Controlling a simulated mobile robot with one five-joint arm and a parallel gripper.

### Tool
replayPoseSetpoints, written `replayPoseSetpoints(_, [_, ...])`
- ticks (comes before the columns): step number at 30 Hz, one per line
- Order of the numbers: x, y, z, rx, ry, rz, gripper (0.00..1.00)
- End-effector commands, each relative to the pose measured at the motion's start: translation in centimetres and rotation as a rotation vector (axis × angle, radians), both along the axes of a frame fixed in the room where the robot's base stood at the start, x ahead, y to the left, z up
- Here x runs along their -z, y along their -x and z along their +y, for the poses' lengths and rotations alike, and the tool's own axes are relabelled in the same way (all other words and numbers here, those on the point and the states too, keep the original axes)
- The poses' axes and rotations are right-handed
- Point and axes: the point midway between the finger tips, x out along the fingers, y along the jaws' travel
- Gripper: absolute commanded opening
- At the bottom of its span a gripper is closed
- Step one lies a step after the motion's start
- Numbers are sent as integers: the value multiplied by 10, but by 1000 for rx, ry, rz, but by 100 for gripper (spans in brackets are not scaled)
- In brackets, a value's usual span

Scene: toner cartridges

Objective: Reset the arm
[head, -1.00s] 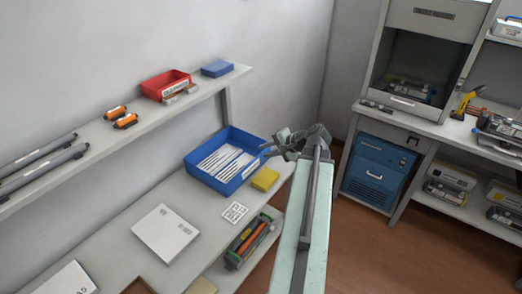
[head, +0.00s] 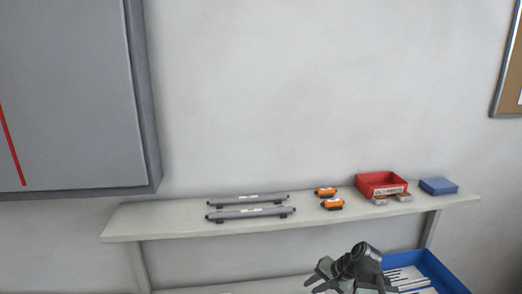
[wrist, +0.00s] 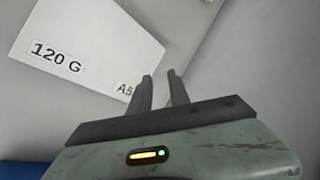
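My gripper (wrist: 160,76) shows in the wrist view with its two dark fingers a little apart and nothing between them. Beyond the fingers is a white packet marked "120 G" and "A5" (wrist: 85,45) on a pale surface. I cannot tell how far the fingers are from it. In the head view my arm's grey-green end (head: 350,270) is at the bottom edge, in front of the wall shelf and left of the blue tray (head: 440,268). The rest of the arm is cut off.
The wall shelf (head: 160,222) bears two long grey cartridges (head: 248,206), two small orange cartridges (head: 332,204), a red bin (head: 380,182), small boxes (head: 392,200) and a blue box (head: 438,186). A grey cabinet (head: 70,90) hangs at the upper left. The wall above the shelf is bare.

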Motion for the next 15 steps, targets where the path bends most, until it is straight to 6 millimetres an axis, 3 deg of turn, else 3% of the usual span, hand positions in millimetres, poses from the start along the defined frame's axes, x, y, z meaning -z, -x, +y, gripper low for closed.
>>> replayPoseSetpoints(1, [8,8,34,-96,59,21,22])
replayPoseSetpoints(3, [19,21,66,-215,153,52,22])
replayPoseSetpoints(6, [32,43,90,-369,302,98,22])
replayPoseSetpoints(8, [38,55,84,-439,404,133,22])
replayPoseSetpoints(12, [43,71,43,-498,549,206,22])
replayPoseSetpoints(15, [43,76,33,-533,581,229,22])
